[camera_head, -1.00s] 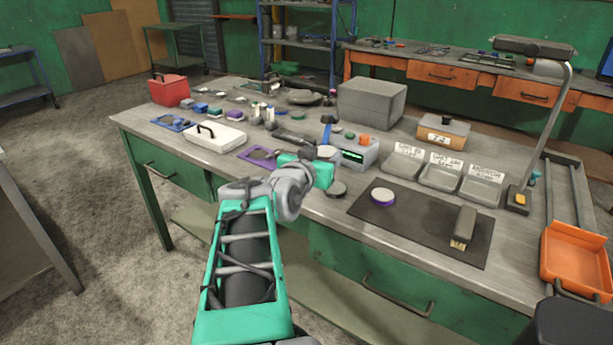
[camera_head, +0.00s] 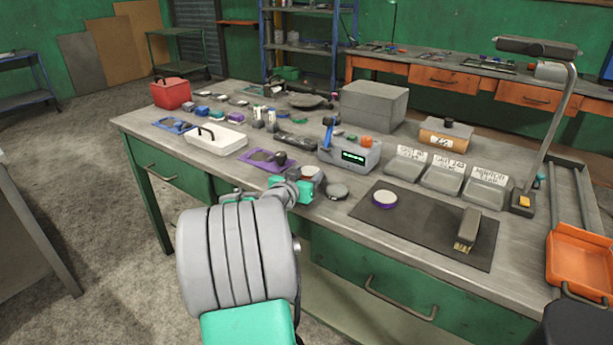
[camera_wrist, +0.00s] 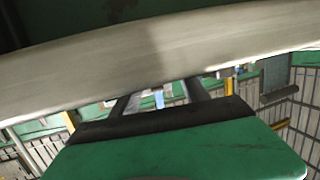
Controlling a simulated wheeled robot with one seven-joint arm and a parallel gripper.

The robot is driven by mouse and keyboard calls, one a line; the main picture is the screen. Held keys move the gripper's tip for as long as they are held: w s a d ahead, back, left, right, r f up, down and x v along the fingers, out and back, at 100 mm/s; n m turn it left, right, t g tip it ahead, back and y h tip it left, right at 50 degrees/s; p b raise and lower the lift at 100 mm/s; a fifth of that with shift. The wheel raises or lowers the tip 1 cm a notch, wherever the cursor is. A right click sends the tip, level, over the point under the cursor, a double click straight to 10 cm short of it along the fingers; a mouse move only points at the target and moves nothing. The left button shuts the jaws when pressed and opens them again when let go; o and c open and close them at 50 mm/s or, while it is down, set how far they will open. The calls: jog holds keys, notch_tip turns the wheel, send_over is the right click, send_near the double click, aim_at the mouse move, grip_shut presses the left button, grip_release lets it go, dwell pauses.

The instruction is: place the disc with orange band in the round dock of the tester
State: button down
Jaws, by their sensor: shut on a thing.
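My gripper (camera_head: 307,182) is shut on a pale disc (camera_head: 312,172) near the bench's front edge. A small reddish-orange strip shows on the disc's side; the rest of its band is hidden. The tester (camera_head: 351,158), a grey box with a green display, a blue lever and an orange knob, stands behind and to the right of my gripper, apart from it. I cannot make out its round dock clearly. In the wrist view, my dark fingers (camera_wrist: 160,98) reach toward a pale, wide surface across the picture; I cannot tell what it is.
A grey disc (camera_head: 337,191) lies just right of my gripper. A purple-banded disc (camera_head: 385,199) and a brush (camera_head: 467,230) lie on a dark mat (camera_head: 425,225). A purple plate (camera_head: 252,154) lies to the left. Labelled grey bins (camera_head: 447,178) stand right of the tester.

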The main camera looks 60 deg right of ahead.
jog(key=c, duration=0.6)
grip_release()
jog(key=shift+f, duration=0.1)
jog(key=shift+o, duration=0.2)
